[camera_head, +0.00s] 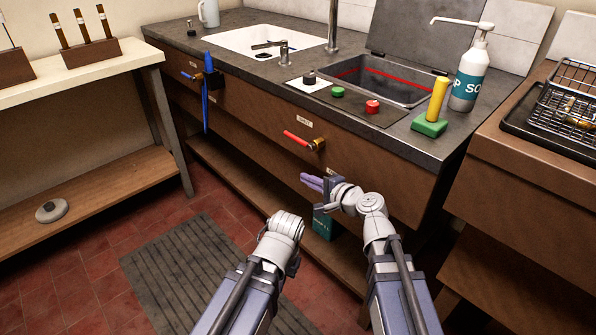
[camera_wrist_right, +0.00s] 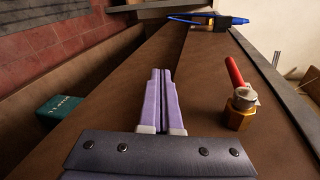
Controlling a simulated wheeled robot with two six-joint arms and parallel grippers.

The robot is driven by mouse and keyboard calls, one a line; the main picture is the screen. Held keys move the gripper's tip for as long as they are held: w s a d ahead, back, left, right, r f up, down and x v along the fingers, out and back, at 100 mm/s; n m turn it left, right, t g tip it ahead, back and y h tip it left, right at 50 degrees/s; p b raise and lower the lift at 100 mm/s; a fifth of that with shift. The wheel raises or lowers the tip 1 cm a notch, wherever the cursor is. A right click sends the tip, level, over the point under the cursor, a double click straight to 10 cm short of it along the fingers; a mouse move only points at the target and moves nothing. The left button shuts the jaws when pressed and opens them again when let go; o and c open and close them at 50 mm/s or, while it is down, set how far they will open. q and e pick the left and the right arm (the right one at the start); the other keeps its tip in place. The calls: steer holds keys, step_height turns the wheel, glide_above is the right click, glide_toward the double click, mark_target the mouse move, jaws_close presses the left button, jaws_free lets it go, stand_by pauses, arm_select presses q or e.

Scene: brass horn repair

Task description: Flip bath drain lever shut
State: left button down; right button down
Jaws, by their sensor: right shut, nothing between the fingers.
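The drain lever is a red handle (camera_head: 297,139) on a brass valve (camera_head: 317,145), mounted on the brown cabinet front below the bath with a small label above it. In the head view the handle points left and slightly up. In the right wrist view the red handle (camera_wrist_right: 234,73) and brass body (camera_wrist_right: 239,113) are right of my right gripper. My right gripper (camera_head: 306,178) is shut and empty, below the valve and apart from it; its purple fingers (camera_wrist_right: 161,78) lie together in the wrist view. My left arm (camera_head: 284,228) shows, but its fingers are hidden.
The lidded bath (camera_head: 381,82), buttons, a yellow-handled green block (camera_head: 432,115) and a soap bottle (camera_head: 470,75) are on the worktop. A teal box (camera_head: 323,224) is below my right gripper.

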steer(key=s+d, duration=0.1)
steer(key=s+d+f, duration=0.1)
steer(key=shift+s+d+f+b, duration=0.1)
steer(key=shift+s+f+b, duration=0.05)
steer(key=shift+s+b, duration=0.2)
steer(key=s+d+f+n+g+h, duration=0.1)
steer(key=s+f+n+g+h, duration=0.1)
steer(key=s+f+n+g, duration=0.3)
steer(key=s+d+f+n+g+h, duration=0.1)
steer(key=d+f+n+h, duration=0.15)
steer(key=f, duration=0.35)
steer(key=s+d+f+n+g+h, duration=0.45)
steer(key=s+d, duration=0.25)
steer(key=d, duration=0.3)
steer(key=s+a+n+g+h, duration=0.15)
steer(key=s+a+n, duration=0.25)
steer(key=s+a, duration=0.5)
step_height(320, 180, up, 35)
steer(key=w+a+p, duration=0.1)
steer(key=w+p, duration=0.1)
steer(key=p, duration=3.4)
steer(key=shift+w+a+r, duration=0.15)
steer(key=shift+w+a, duration=0.15)
steer(key=shift+a, duration=0.05)
steer(key=shift+h, duration=0.25)
